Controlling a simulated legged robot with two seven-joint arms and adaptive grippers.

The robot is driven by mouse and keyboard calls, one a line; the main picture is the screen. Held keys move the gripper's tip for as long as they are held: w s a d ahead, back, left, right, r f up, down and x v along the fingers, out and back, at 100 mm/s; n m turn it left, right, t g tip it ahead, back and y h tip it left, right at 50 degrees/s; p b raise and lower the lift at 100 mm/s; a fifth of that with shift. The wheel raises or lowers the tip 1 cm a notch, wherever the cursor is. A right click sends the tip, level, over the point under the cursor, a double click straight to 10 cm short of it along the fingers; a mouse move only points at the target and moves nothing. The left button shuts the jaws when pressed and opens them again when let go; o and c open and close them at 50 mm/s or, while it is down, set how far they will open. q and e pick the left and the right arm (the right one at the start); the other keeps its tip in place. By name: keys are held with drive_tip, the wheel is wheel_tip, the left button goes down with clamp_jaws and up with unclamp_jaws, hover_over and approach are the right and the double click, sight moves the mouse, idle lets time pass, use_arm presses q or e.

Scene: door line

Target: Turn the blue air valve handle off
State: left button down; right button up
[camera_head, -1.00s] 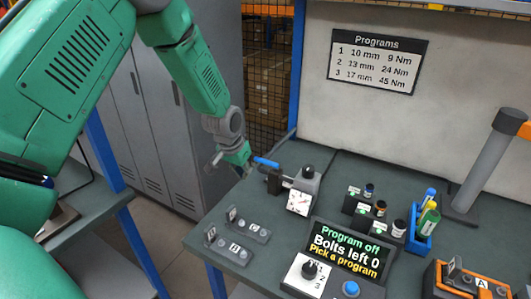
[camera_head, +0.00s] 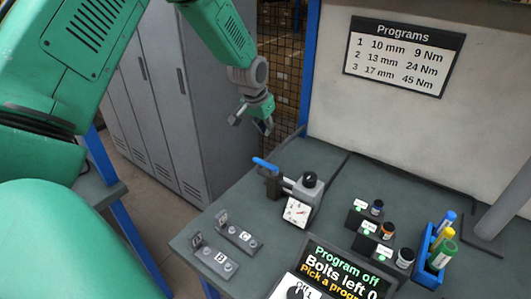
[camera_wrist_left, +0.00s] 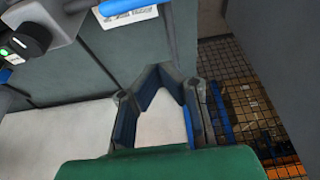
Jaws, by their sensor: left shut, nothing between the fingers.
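The blue air valve handle (camera_head: 265,164) sits at the left end of the grey air unit (camera_head: 289,183), near the bench's far left edge. It points up and left in the head view. The unit has a black knob (camera_head: 310,180) and a white gauge (camera_head: 297,210). My left gripper (camera_head: 265,128) is shut and empty, above and behind the handle and apart from it. Its fingers (camera_wrist_left: 162,70) show in the wrist view, with a blue bar (camera_wrist_left: 125,6), which looks like the handle, cut off at the top edge. My right gripper is out of view.
Grey lockers (camera_head: 165,100) stand left of the bench (camera_head: 235,190). Blocks B and C (camera_head: 222,257), small labelled bottles (camera_head: 386,230), a blue holder (camera_head: 432,262) and a screen reading "Program off" (camera_head: 345,270) are on the bench. A mesh fence (camera_head: 280,60) is behind.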

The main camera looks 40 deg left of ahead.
sight(265, 166)
use_arm(q)
drive_tip(key=x, duration=1.1)
drive_tip(key=s, duration=0.1)
drive_tip(key=s+p, duration=0.1)
drive_tip(key=s+d+p, duration=0.1)
drive_tip(key=s, duration=0.1)
drive_tip(key=shift+d+r, duration=0.1)
drive_tip(key=shift+r, duration=0.3)
